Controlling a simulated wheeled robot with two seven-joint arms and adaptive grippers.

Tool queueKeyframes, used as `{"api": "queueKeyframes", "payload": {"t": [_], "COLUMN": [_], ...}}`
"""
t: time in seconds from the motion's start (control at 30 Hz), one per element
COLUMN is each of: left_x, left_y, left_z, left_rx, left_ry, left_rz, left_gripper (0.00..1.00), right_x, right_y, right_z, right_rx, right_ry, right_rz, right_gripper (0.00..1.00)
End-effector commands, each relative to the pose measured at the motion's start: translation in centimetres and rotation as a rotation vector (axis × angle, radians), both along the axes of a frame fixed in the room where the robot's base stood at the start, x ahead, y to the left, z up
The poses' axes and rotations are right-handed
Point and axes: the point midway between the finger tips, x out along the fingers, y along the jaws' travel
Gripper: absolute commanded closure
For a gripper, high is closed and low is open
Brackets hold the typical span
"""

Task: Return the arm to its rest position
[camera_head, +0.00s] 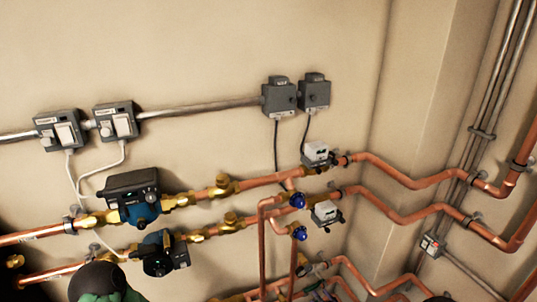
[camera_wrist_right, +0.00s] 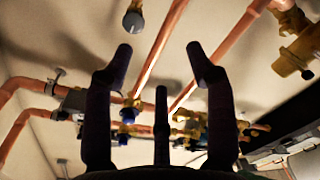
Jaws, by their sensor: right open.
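My right gripper (camera_wrist_right: 160,62) shows in the right wrist view with its dark fingers spread apart. No object sits between the fingers. Copper pipes and brass fittings show beyond them, apart from the fingers as far as I can tell. Neither gripper can be made out in the head view. My left gripper is not seen in either view.
Copper pipes (camera_head: 385,174) run along the wall and around the corner. Two pumps, an upper one (camera_head: 133,193) and a lower one (camera_head: 160,255), sit on them at left. Blue-handled valves (camera_head: 298,200) and grey wall boxes (camera_head: 278,98) are near the middle. The upper wall is bare.

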Motion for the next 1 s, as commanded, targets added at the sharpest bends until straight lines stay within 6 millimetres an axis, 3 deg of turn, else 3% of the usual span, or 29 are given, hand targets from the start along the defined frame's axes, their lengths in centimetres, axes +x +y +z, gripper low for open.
{"api": "queueKeyframes", "payload": {"t": [0.17, 0.3, 0.4, 0.5, 0.63, 0.73, 0.87, 0.9, 1.0], "left_x": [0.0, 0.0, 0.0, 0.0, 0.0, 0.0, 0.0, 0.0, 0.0], "left_y": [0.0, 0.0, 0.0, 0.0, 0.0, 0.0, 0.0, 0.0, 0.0], "left_z": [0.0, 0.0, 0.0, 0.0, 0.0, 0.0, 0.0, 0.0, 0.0], "left_rx": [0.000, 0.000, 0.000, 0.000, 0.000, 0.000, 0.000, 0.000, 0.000], "left_ry": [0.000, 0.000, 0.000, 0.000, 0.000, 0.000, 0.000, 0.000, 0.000], "left_rz": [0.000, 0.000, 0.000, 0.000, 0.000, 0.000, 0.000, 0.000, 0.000], "left_gripper": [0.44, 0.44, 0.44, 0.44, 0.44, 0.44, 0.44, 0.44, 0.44], "right_x": [-5.1, -12.1, -17.6, -22.6, -27.8, -30.4, -31.7, -31.7, -31.2], "right_y": [8.4, 14.0, 16.0, 16.6, 15.6, 14.1, 12.2, 11.8, 11.3], "right_z": [-2.1, -4.1, -5.4, -6.6, -8.0, -8.8, -9.4, -9.4, -9.2], "right_rx": [-0.287, -0.578, -0.782, -0.969, -1.184, -1.320, -1.460, 1.445, 1.214], "right_ry": [-0.013, -0.133, -0.291, -0.506, -0.871, -1.215, -1.748, 1.867, 1.865], "right_rz": [0.371, 0.758, 1.038, 1.308, 1.628, 1.834, 2.025, -1.994, -1.636], "right_gripper": [0.44, 0.44, 0.44, 0.44, 0.44, 0.44, 0.44, 0.44, 0.44]}}
